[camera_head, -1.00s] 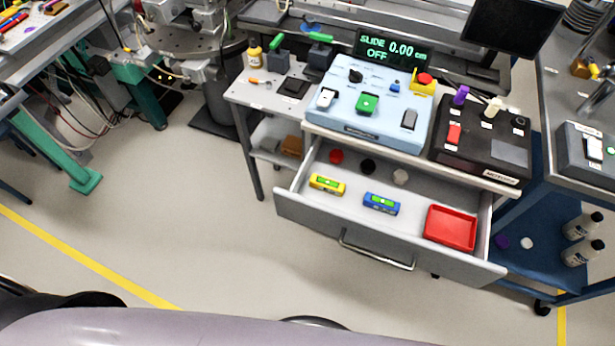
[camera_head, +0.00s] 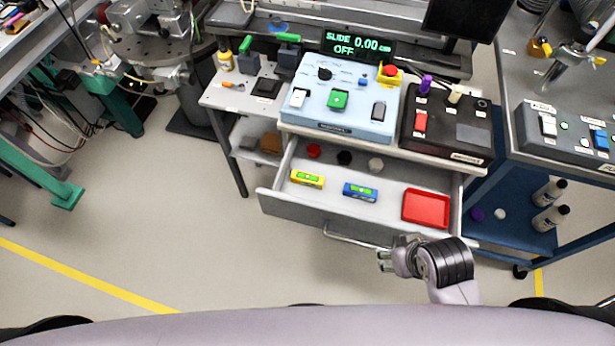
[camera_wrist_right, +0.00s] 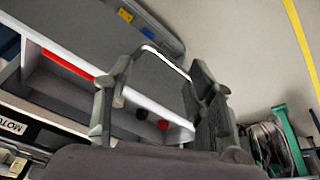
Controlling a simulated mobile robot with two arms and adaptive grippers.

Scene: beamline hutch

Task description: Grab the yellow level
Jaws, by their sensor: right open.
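The yellow level (camera_head: 307,179) with a green vial lies in the left part of the open drawer (camera_head: 290,208), left of a blue level (camera_head: 360,192). My right gripper (camera_head: 384,260) is open and empty in front of the drawer, near its handle, to the right of and nearer than the yellow level. In the right wrist view the two fingers (camera_wrist_right: 155,88) are spread apart, with the drawer handle (camera_wrist_right: 166,60) showing between them. I cannot make out the yellow level in that view. My left gripper is not in view.
A red tray (camera_head: 427,208) lies at the drawer's right. Red, black and pale round pieces (camera_head: 375,165) lie along its back. A light blue control box (camera_head: 345,112) and a black box (camera_head: 447,133) stand above.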

